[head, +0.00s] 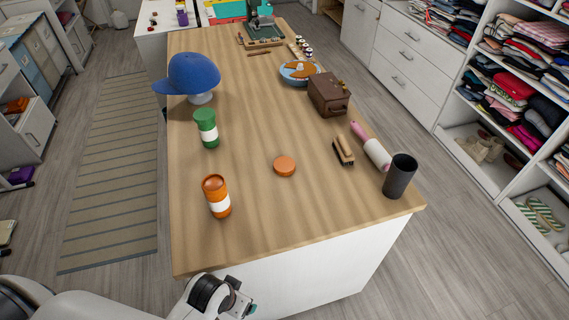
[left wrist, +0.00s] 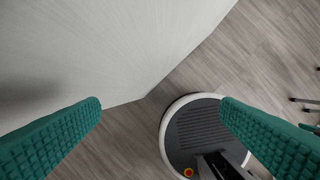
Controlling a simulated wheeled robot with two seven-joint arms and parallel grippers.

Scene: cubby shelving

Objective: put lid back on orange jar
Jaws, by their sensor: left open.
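The orange jar (head: 217,197) with a white band stands upright near the left front of the wooden counter. Its top looks open and uncovered. The round orange lid (head: 284,166) lies flat on the counter to the right of the jar and a little farther back. My left gripper is low beside the front of the counter, below its top, with the arm coming in from the left in the head view. In the left wrist view its two teal fingers (left wrist: 161,120) are wide apart with nothing between them. My right gripper is not in view.
A green jar (head: 206,128) and a blue cap (head: 190,75) on a stand are behind the orange jar. A brush (head: 343,151), a lint roller (head: 371,147) and a dark cup (head: 399,176) stand or lie at the right. The counter between jar and lid is clear.

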